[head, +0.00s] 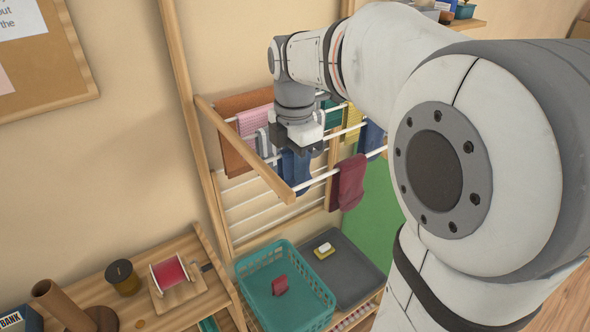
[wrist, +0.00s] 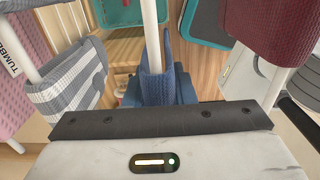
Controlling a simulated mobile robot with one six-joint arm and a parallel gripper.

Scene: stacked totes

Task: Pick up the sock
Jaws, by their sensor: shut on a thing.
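A blue sock (head: 297,172) hangs over a white rod of the wooden drying rack (head: 246,150), straight below my gripper (head: 300,145). In the wrist view the blue sock (wrist: 155,88) is draped around the rod, directly in front of the gripper's dark edge. My gripper is shut on the blue sock from above. The fingertips and the exact grip are hidden by the gripper body and the cloth.
A maroon cloth (head: 348,184) hangs close to the right, and a grey striped cloth (wrist: 70,85) to the left in the wrist view. Below stand a teal basket (head: 245,270) and a grey tray (head: 350,275). A spool (head: 170,273) sits on the wooden bench at left.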

